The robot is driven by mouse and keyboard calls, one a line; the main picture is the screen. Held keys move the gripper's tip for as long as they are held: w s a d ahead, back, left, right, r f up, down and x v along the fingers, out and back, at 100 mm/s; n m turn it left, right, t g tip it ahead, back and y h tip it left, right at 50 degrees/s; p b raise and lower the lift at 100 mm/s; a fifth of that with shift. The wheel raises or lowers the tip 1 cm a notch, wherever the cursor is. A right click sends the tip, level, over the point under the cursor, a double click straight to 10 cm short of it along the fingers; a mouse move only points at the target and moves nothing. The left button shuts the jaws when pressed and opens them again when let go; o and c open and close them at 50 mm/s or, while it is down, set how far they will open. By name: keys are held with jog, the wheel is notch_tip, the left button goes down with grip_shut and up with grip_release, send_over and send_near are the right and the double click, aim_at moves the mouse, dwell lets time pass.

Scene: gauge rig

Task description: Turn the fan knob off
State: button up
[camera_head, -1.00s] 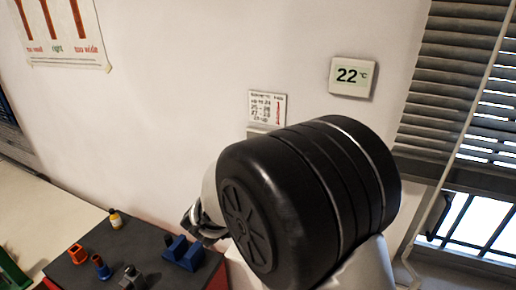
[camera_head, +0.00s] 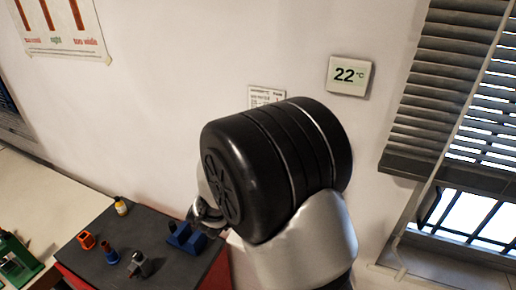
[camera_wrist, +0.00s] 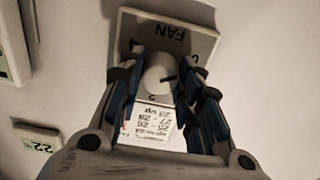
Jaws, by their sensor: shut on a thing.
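A dark pointer mark on the knob points to the right in that view. A "2" shows just below the knob; the other marks are partly covered. My gripper (camera_wrist: 161,74) is shut on the knob, with one blue-padded finger on each side. In the head view, my gripper (camera_head: 206,214) is partly hidden behind my black arm joint, and the fan plate is hidden there.
A 22 °C display (camera_head: 349,75) hangs on the wall, right of a small printed card (camera_head: 265,97). Window blinds (camera_head: 440,90) are at the right. A dark-topped bench (camera_head: 160,225) with a blue block (camera_head: 186,238) and several small items stands below my gripper.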

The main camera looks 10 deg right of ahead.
dwell(0.3)
jog(key=o, duration=1.1)
jog(key=shift+a, duration=0.1)
jog(key=v, duration=1.2)
